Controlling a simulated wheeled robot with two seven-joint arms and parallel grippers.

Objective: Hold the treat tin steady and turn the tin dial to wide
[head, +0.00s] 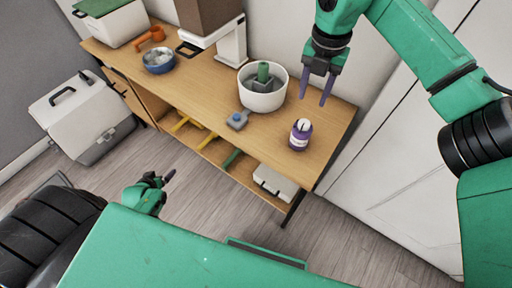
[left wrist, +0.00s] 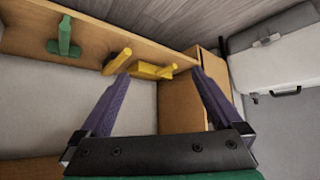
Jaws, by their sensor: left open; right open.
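A small purple tin (head: 300,137) with a pale label band stands upright on the right end of the wooden bench. It appears to be the treat tin. A white piece (head: 303,125) shows on its top, likely the dial; its setting is too small to read. My right gripper (head: 314,100) is open and empty, pointing down above and slightly right of the tin, apart from it. My left gripper (head: 165,179) is low in front of the bench, far from the tin. In the left wrist view its fingers (left wrist: 158,80) are spread with nothing between them.
The wooden bench (head: 200,85) also holds a white pot (head: 263,100) with a green piece inside, a grey-blue gadget (head: 237,120), a blue bowl (head: 159,61) and a white machine (head: 232,40). Yellow and green items sit on the shelf below. A white case (head: 75,115) stands left.

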